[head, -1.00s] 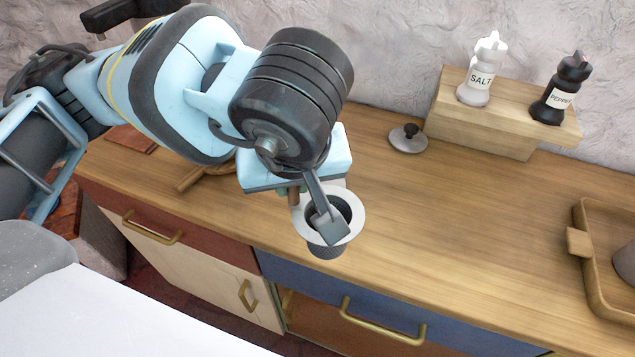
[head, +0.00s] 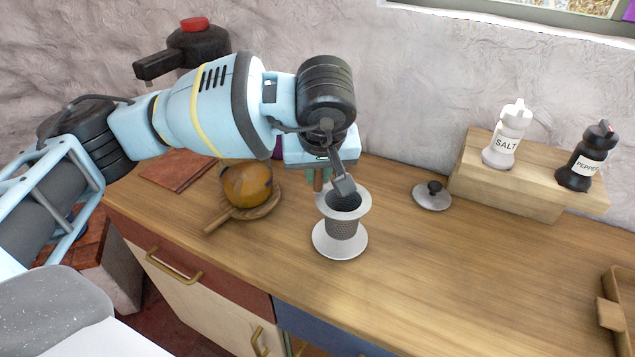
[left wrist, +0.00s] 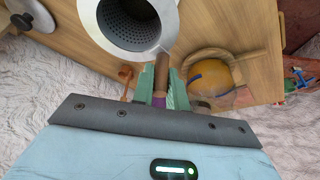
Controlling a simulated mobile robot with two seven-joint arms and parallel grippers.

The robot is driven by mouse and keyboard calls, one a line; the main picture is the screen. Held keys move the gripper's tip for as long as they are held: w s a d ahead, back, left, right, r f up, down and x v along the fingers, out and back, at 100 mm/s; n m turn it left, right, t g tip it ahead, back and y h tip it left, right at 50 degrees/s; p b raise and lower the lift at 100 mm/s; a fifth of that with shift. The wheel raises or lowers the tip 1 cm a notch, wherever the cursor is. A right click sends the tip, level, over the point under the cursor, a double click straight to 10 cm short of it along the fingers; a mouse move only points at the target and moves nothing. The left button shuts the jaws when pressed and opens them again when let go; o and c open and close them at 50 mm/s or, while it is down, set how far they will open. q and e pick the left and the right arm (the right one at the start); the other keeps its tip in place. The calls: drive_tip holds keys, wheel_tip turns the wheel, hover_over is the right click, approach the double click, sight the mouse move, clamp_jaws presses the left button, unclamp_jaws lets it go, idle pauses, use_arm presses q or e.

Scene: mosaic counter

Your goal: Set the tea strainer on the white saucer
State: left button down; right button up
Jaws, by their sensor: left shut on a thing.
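The tea strainer (head: 343,203) is a mesh cup with a wide pale rim and a brown handle. My left gripper (head: 318,180) is shut on that handle, which also shows between the green fingertips (left wrist: 160,82) in the left wrist view. The strainer is upright over the white saucer (head: 340,251), its lower end in front of the saucer's middle. I cannot tell whether it touches the saucer. In the left wrist view the strainer's rim (left wrist: 101,42) fills the top, and I cannot make out the saucer there. My right gripper is not in view.
A round orange-brown object (head: 247,184) sits on a round wooden board (head: 217,218) left of the saucer. A grey lid (head: 432,196) lies to the right. Salt (head: 506,138) and pepper (head: 586,160) shakers stand on a wooden block (head: 510,184).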

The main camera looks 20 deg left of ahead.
sight(318, 186)
use_arm(q)
drive_tip(key=shift+w+a, duration=0.15)
drive_tip(key=shift+w, duration=0.1)
drive_tip(key=shift+w+f, duration=0.1)
drive_tip(key=shift+f, duration=1.65)
drive_tip(key=shift+f, duration=0.2)
drive_tip(key=c, duration=1.4)
unclamp_jaws()
drive_tip(key=shift+r, duration=0.1)
drive_tip(key=shift+r, duration=0.25)
drive_tip(key=v, duration=1.1)
drive_tip(key=shift+r+p, duration=0.3)
drive_tip(key=shift+p, duration=0.05)
